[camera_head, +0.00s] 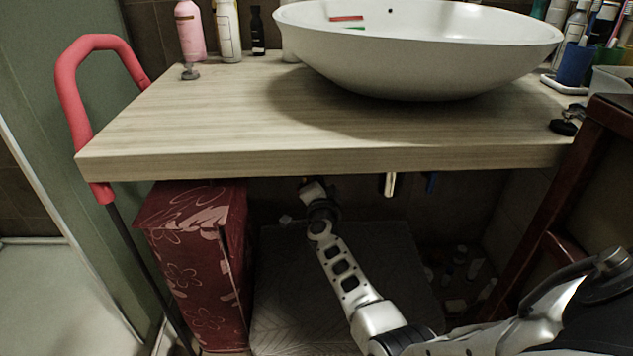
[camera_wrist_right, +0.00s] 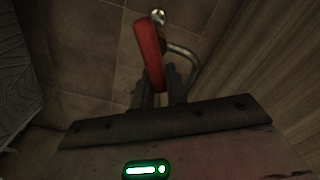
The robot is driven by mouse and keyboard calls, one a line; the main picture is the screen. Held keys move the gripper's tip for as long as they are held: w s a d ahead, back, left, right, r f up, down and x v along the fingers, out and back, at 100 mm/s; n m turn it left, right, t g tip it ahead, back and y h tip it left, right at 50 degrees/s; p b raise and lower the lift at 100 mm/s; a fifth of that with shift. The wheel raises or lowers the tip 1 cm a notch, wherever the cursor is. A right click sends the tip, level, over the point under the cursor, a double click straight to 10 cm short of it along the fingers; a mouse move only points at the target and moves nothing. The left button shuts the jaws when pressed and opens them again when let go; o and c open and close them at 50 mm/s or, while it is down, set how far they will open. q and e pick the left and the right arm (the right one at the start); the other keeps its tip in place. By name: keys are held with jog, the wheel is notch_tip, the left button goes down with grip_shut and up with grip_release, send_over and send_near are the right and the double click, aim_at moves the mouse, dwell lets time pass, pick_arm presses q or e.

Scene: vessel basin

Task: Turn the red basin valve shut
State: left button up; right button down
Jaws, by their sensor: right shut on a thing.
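The red basin valve handle (camera_wrist_right: 149,55) shows in the right wrist view as an upright red lever beside a curved metal pipe (camera_wrist_right: 184,55). My right gripper (camera_wrist_right: 163,88) is shut on the lower end of this red handle. In the head view my right arm reaches under the wooden counter, and the right gripper and the red valve are hidden there by the counter and the arm. My left gripper is not in view.
The wooden counter (camera_head: 300,130) with a white basin (camera_head: 420,55) stands above my arm. A red patterned box (camera_head: 200,265) is left of the arm. A red-padded handle (camera_head: 95,45) is at the counter's left. A dark wooden frame (camera_head: 590,180) stands right.

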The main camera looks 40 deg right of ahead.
jog(key=m, duration=0.1)
jog(key=f+m+b, duration=0.1)
jog(key=shift+s+m, duration=0.1)
jog(key=shift+m, duration=0.3)
jog(key=m, duration=0.1)
jog(key=m+b, duration=0.1)
jog(key=shift+d+f+m, duration=0.1)
jog(key=shift+f+m, duration=0.2)
jog(key=shift+m, duration=0.1)
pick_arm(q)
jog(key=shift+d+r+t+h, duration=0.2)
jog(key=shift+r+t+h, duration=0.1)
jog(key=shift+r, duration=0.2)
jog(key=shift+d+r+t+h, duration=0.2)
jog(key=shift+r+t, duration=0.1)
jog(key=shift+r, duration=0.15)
pick_arm(e)
jog(key=shift+m, duration=0.3)
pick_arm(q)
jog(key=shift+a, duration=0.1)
pick_arm(e)
jog(key=c, duration=1.4)
grip_release()
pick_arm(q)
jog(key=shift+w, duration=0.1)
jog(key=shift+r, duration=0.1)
pick_arm(e)
jog(key=shift+s, duration=0.1)
